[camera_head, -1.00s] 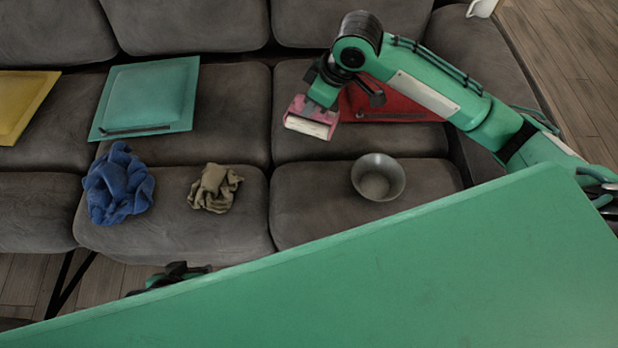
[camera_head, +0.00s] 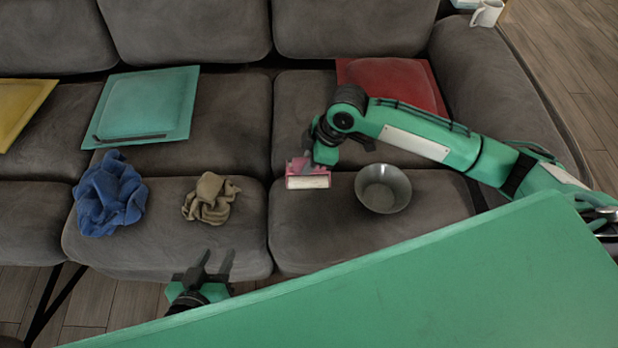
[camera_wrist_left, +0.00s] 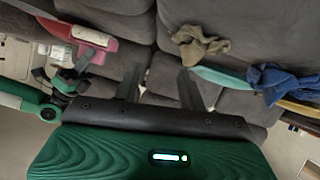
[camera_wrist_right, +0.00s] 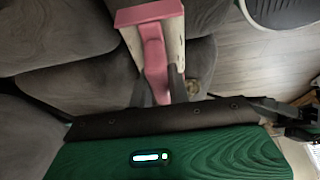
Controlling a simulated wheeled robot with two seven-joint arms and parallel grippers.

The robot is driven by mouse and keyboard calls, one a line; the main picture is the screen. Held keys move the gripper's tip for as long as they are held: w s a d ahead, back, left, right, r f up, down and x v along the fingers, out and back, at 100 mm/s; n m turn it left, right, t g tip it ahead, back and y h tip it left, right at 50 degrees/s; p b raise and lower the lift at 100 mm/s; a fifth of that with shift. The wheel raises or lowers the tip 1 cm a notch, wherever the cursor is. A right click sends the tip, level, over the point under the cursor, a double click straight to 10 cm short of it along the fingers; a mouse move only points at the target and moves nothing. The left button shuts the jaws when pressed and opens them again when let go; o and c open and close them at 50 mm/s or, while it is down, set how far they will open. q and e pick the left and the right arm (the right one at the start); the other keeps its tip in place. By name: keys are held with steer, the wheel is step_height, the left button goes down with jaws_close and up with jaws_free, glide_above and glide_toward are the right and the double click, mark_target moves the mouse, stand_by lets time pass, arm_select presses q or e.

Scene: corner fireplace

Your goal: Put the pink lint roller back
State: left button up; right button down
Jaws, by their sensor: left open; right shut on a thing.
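The pink lint roller (camera_head: 307,181), with a white roll, is at the front of the sofa between the brown cloth and the metal bowl. My right gripper (camera_head: 309,163) is shut on it; I cannot tell whether the roller touches the seat. In the right wrist view the pink handle (camera_wrist_right: 154,60) lies between the fingers. It also shows in the left wrist view (camera_wrist_left: 90,37). My left gripper (camera_head: 208,264) is open and empty in front of the seat edge, below the brown cloth. Its two spread fingers show in the left wrist view (camera_wrist_left: 158,80).
A metal bowl (camera_head: 383,190) is just right of the roller. A brown cloth (camera_head: 211,199) and blue cloth (camera_head: 109,196) lie to the left. Teal (camera_head: 150,103), red (camera_head: 395,82) and yellow (camera_head: 20,108) cushions lie behind. A green panel (camera_head: 400,285) covers the lower right.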

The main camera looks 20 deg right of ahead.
step_height(320, 180, down, 3)
steer(key=shift+r, duration=0.1)
step_height(320, 180, down, 3)
steer(key=shift+b, duration=0.65)
steer(key=shift+f, duration=0.3)
arm_select(q)
steer(key=shift+w+d+r+t+h, duration=0.1)
steer(key=shift+d+r+t+h, duration=0.25)
steer(key=shift+d+t, duration=0.25)
steer(key=shift+d+r+t+h, duration=0.2)
steer(key=shift+d+t+h, duration=0.15)
steer(key=shift+d+t, duration=0.2)
arm_select(e)
steer(key=c, duration=1.3)
jaws_free()
steer(key=shift+f, duration=0.1)
arm_select(q)
steer(key=shift+f, duration=0.1)
